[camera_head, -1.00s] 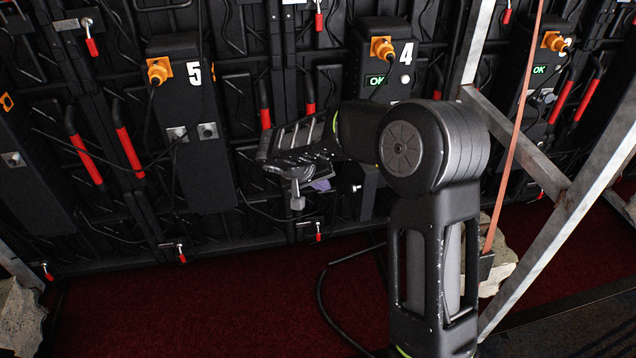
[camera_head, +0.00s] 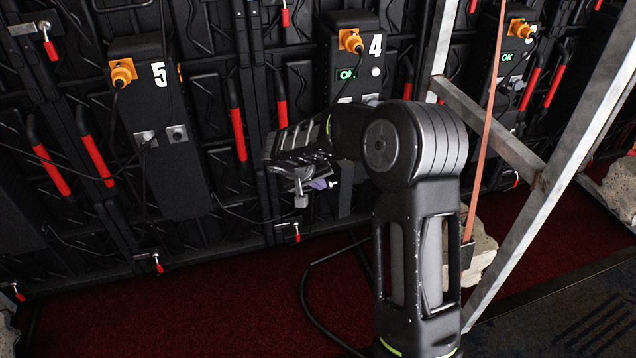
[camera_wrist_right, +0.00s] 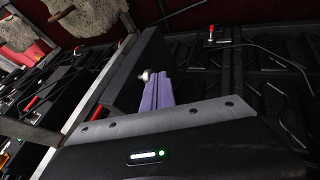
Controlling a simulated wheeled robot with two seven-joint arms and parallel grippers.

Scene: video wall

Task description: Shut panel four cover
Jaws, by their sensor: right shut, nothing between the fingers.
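Panel four (camera_head: 349,50), a black box on the wall marked with a white 4, has an orange connector on top and a green OK display. My right forearm and wrist hide much of its lower part, so I cannot tell how its cover stands in the head view. My right gripper (camera_head: 303,194) is shut and empty, low in front of the wall, below and left of the 4. In the right wrist view its purple fingers (camera_wrist_right: 157,92) are together beside a dark flat slab (camera_wrist_right: 133,75), possibly the cover; contact is unclear. My left gripper is out of view.
Panel five (camera_head: 160,140) is to the left, with red-gripped levers (camera_head: 97,156) around it. A metal frame (camera_head: 490,130) and an orange strap (camera_head: 485,150) stand right of my arm. Black cable (camera_head: 310,290) lies on the red carpet (camera_head: 200,310), otherwise clear at front left.

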